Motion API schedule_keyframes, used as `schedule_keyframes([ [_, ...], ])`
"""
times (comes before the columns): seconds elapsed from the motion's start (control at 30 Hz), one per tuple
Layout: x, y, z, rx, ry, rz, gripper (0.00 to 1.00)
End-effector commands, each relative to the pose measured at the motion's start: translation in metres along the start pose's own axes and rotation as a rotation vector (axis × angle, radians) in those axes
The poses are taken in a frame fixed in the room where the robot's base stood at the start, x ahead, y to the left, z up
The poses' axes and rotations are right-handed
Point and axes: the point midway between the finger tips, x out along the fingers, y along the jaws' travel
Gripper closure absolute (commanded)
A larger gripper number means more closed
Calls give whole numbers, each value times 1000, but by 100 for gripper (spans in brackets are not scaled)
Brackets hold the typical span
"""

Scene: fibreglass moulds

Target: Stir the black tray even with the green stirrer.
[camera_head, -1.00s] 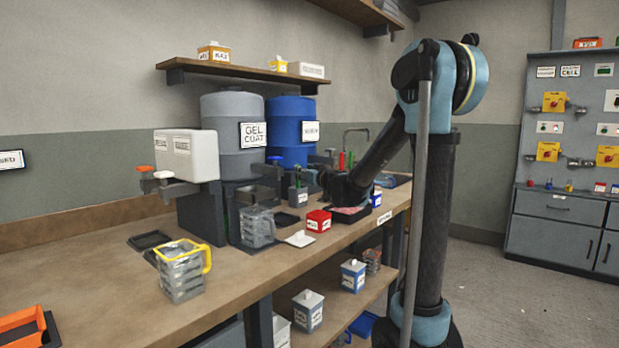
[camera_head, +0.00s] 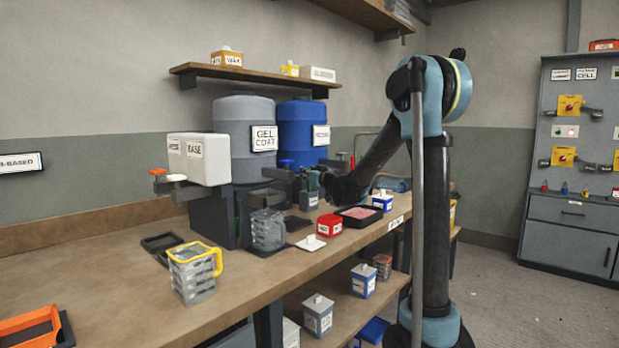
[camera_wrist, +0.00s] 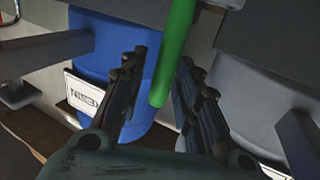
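The green stirrer (camera_wrist: 180,45) is a thin rod; in the wrist view it lies between the fingers of my gripper (camera_wrist: 160,68). The fingers stand apart on either side of it, with a gap showing at the left finger, so the gripper looks open. In the head view my gripper (camera_head: 318,180) is above the bench by a small grey holder (camera_head: 309,201), left of the black tray. The black tray (camera_head: 343,224) sits on the bench with pinkish contents; how even they are is too small to tell. The stirrer's far end is hidden.
The grey drum (camera_head: 240,112) and blue drum (camera_head: 303,125) stand behind. A yellow-rimmed jug (camera_head: 194,275) is at front left. The front bench is mostly clear.

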Motion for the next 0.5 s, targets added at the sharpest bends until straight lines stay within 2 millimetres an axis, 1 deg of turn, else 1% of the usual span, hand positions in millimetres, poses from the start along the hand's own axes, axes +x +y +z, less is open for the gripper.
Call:
schedule_keyframes([
  [0.03,0,0,0,0,0,0,89],
  [0.07,0,0,0,0,0,0,96],
  [0.1,0,0,0,0,0,0,100],
  [0.33,0,-1,-1,0,0,-1,100],
  [0.5,0,-1,-11,0,0,-1,100],
])
